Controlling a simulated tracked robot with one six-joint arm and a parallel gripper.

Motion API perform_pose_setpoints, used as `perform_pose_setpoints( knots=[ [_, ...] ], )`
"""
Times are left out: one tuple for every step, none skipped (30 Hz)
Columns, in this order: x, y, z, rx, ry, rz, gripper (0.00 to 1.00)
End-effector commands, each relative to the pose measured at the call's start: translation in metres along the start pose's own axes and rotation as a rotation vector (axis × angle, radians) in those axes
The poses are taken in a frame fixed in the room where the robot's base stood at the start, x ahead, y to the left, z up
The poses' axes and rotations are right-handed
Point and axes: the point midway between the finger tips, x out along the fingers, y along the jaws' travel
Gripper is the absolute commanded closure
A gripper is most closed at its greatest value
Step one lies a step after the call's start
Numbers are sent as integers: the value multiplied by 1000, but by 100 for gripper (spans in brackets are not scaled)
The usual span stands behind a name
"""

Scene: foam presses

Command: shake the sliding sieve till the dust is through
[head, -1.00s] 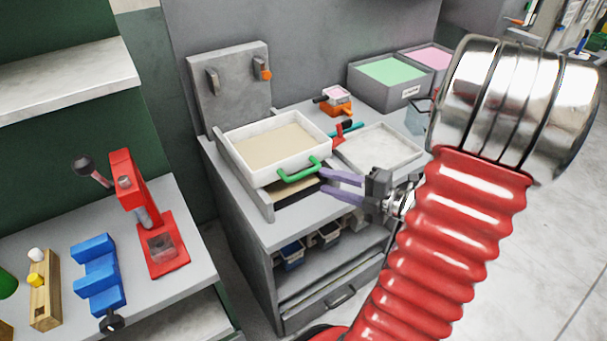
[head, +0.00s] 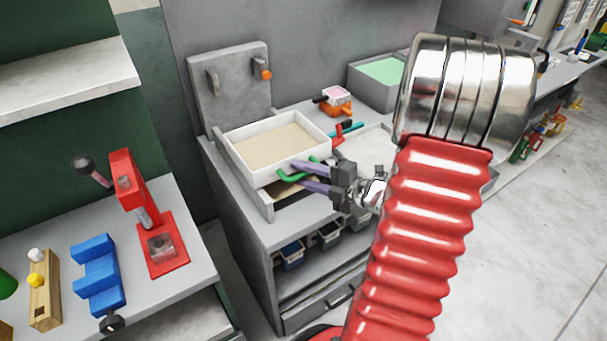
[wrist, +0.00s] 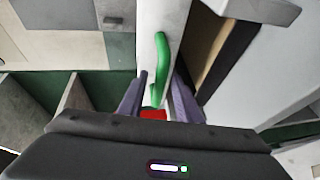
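The sliding sieve is a white open-topped box (head: 240,138) on a grey frame at the bench's left end. Beige dust (head: 270,143) covers its floor. Its green handle (head: 290,178) sticks out at the front; the handle (wrist: 161,62) also shows in the wrist view. My gripper (head: 299,174) has its purple fingers one on each side of the handle. In the wrist view my gripper (wrist: 158,78) is open, with gaps between the handle and the fingers. A beige surface (head: 295,190) shows partly below the sieve.
A grey upright plate with pegs (head: 232,85) stands behind the sieve. To the right are a pale tray (head: 362,148), an orange tool (head: 336,104) and a grey bin of green material (head: 370,88). A red press (head: 135,195) and blue block (head: 97,275) stand on the left bench.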

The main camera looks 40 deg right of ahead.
Motion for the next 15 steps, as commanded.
perform_pose_setpoints(
  knots=[
    [0, 0, 0, 0, 0, 0, 69],
    [0, 0, 0, 0, 0, 0, 69],
    [0, 0, 0, 0, 0, 0, 69],
    [0, 0, 0, 0, 0, 0, 69],
    [0, 0, 0, 0, 0, 0, 69],
    [0, 0, 0, 0, 0, 0, 72],
    [0, 0, 0, 0, 1, 0, 74],
    [0, 0, 0, 0, 1, 0, 76],
    [0, 0, 0, 0, 1, 0, 79],
    [0, 0, 0, 0, 1, 0, 81],
    [0, 0, 0, 0, 1, 0, 83],
    [0, 0, 0, 0, 1, 0, 86],
    [0, 0, 0, 0, 1, 0, 88],
    [0, 0, 0, 0, 1, 0, 90],
    [0, 0, 0, 0, 1, 0, 93]
  ],
)
